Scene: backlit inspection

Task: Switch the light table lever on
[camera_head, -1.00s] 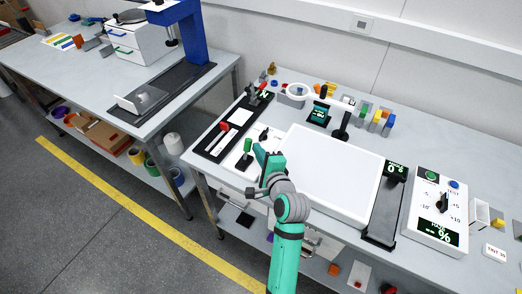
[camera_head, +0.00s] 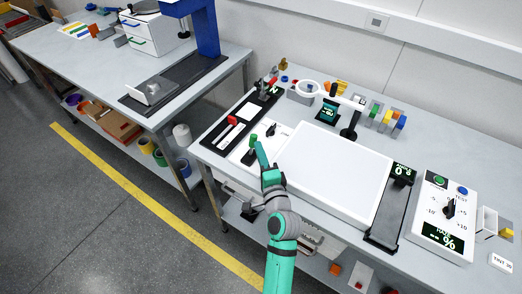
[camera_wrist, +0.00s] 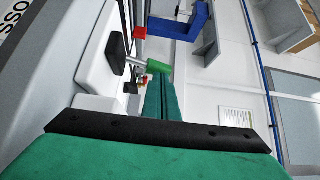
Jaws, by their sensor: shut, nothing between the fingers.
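The light table (camera_head: 335,175) is a broad white panel on the bench. At its left is a white plate with a green-handled lever (camera_head: 253,140). In the wrist view the lever's green grip (camera_wrist: 158,68) sits on a metal rod from a dark base. My gripper (camera_head: 259,147) is shut and empty, its green fingers just right of the lever in the head view. In the wrist view the fingertips (camera_wrist: 164,80) are very close to the green grip; I cannot tell whether they touch. The fingers partly hide the plate.
A red-handled lever (camera_head: 232,120) stands on a black panel at the left. A ring magnifier (camera_head: 310,89) stands behind the light table. A control box with a dial (camera_head: 447,210) is at the right. Open floor lies in front of the bench.

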